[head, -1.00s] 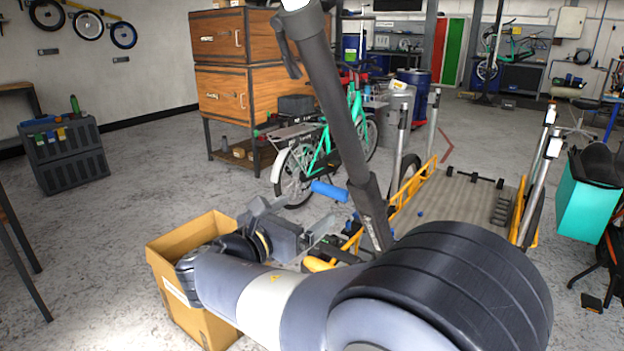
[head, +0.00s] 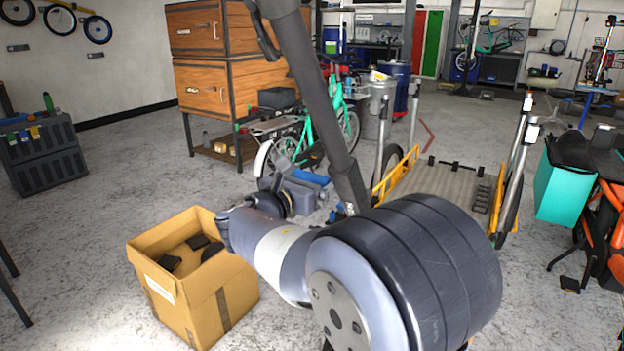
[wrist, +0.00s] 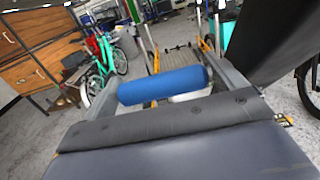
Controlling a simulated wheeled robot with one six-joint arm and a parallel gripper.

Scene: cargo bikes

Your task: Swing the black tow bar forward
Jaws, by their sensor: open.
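The black tow bar (head: 315,95) is a thick tube leaning diagonally across the head view, its lower end near the flat cargo trailer (head: 440,187). In the wrist view a large dark shape, likely the tow bar (wrist: 285,40), fills the upper right. A blue cylindrical grip (wrist: 165,85) lies crosswise between the spread fingers of my gripper (wrist: 157,80). How it joins the tow bar is hidden. In the head view my gripper (head: 297,193) is beside the blue grip (head: 310,177), left of the bar's lower part. My gripper is open.
An open cardboard box (head: 195,285) stands below my arm on the left. A green bicycle (head: 310,135) and a wooden drawer cabinet (head: 215,90) are behind. A teal-boxed orange cargo bike (head: 565,185) is at right.

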